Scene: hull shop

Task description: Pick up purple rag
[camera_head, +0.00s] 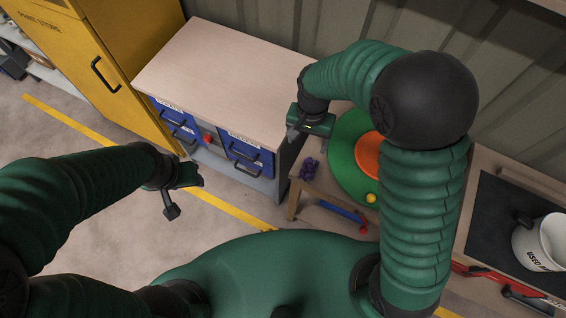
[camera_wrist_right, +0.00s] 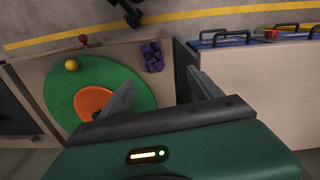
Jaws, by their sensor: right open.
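The purple rag (camera_head: 309,168) lies crumpled on a low wooden table, near its left edge beside the green round mat. In the right wrist view the rag (camera_wrist_right: 152,56) shows above and between my finger tips, apart from them. My right gripper (camera_head: 300,136) is open and empty, above and a little left of the rag; its two fingers (camera_wrist_right: 160,90) show spread in the wrist view. My left gripper (camera_head: 183,198) hangs over the floor at the left, away from the rag; its finger opening is not clear.
The green mat (camera_head: 346,150) bears an orange disc (camera_head: 368,155) and a yellow ball (camera_head: 371,198). A drawer cabinet with a wooden top (camera_head: 215,75) stands left of the table. A white bucket (camera_head: 540,243) is at far right, a yellow cabinet (camera_head: 110,60) at the left.

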